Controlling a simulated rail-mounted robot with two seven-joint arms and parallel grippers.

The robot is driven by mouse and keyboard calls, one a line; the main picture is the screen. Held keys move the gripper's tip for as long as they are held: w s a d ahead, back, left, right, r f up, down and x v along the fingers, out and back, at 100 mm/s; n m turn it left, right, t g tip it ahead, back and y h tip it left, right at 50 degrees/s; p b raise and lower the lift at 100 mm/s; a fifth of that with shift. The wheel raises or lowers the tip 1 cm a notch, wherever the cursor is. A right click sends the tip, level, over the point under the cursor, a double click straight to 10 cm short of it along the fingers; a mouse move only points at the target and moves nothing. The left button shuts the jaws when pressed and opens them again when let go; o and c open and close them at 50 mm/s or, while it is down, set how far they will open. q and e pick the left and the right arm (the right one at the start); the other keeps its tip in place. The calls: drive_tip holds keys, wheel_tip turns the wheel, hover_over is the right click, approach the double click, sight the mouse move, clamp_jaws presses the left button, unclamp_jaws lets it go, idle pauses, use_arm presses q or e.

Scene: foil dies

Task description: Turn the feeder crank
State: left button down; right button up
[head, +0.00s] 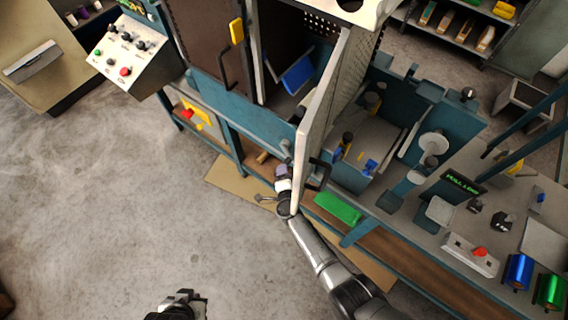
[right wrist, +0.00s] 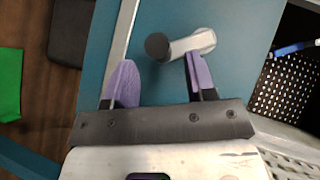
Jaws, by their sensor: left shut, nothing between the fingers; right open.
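The feeder crank shows in the right wrist view as a short pale metal arm (right wrist: 190,45) with a round dark knob (right wrist: 157,46) at its left end, in front of a blue-teal panel. My right gripper (right wrist: 160,75) is open, its two purple fingers pointing at the crank. The knob lies between the finger lines, near the fingertips; the right finger overlaps the metal arm in the picture. I cannot tell whether they touch. In the head view my right gripper (head: 284,170) is beside the teal machine, left of an open grey door. My left gripper (head: 185,298) is shut and empty above the floor.
The open door (head: 322,110) with a black handle (head: 319,174) stands close right of my right gripper. A green block (head: 338,208) lies near my right arm. A control panel (head: 127,50) is at upper left. The grey floor (head: 110,220) at left is clear.

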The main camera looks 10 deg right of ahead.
drive_tip(key=p+v, duration=0.5)
drive_tip(key=v, duration=0.4)
drive_tip(key=shift+s+r, duration=0.1)
drive_tip(key=shift+s, duration=0.05)
